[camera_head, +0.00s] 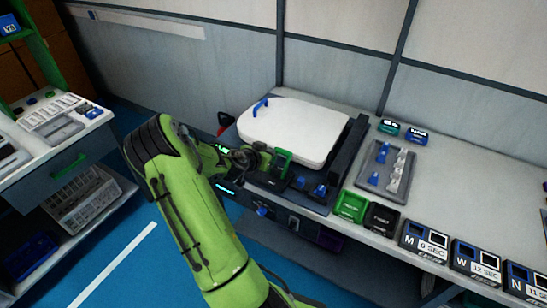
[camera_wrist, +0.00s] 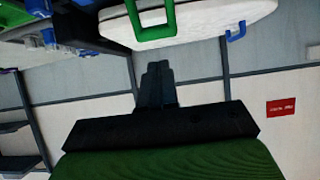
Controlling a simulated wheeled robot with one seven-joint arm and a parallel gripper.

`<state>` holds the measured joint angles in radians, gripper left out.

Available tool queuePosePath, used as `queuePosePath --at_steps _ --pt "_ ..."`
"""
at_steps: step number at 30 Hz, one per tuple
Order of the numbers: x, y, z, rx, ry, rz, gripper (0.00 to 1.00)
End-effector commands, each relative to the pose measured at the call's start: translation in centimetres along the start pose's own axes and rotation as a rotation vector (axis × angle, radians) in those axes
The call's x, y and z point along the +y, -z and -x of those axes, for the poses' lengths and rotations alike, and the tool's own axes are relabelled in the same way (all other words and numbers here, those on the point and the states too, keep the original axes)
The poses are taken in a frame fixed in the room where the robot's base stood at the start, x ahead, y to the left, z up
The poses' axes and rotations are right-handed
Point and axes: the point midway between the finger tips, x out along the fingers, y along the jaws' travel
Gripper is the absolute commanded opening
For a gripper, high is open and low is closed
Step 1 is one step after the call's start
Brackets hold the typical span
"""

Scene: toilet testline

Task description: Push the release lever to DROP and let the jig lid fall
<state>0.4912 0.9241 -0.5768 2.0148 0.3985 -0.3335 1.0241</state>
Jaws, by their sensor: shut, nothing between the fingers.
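The white rounded jig lid (camera_head: 295,130) is over the dark test station on the bench, with a blue handle (camera_head: 260,106) at its far left corner. I cannot tell how far it is raised. A green loop-shaped handle (camera_head: 283,158), which looks like the release lever, stands at the lid's near edge. Lever markings are not legible. My gripper (camera_head: 264,150) is beside this green handle, to its left. In the wrist view the shut, empty fingers (camera_wrist: 156,66) point toward the green handle (camera_wrist: 152,30) and the lid (camera_wrist: 205,20), with a visible gap; the blue handle (camera_wrist: 236,31) is at right.
Blue knobs (camera_head: 319,190) sit on the station front. A grey tray of blue and white parts (camera_head: 373,185), green (camera_head: 350,206) and black (camera_head: 381,218) bins, and labelled boxes (camera_head: 425,240) stand to the right. A side bench (camera_head: 55,150) is at left.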

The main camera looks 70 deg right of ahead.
Motion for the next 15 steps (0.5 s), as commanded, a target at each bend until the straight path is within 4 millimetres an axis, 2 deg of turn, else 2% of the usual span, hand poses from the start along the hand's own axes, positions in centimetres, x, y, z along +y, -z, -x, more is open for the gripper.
queuePosePath --at_steps 3,7,10,15 --pt "-0.1 0.1 2.5 0.000 0.004 -0.001 0.00" --pt "-0.1 0.3 4.9 -0.001 0.004 -0.001 0.00" --pt "-0.1 0.4 5.9 -0.001 0.002 -0.001 0.00" --pt "0.0 0.5 6.2 -0.001 0.000 0.000 0.00"
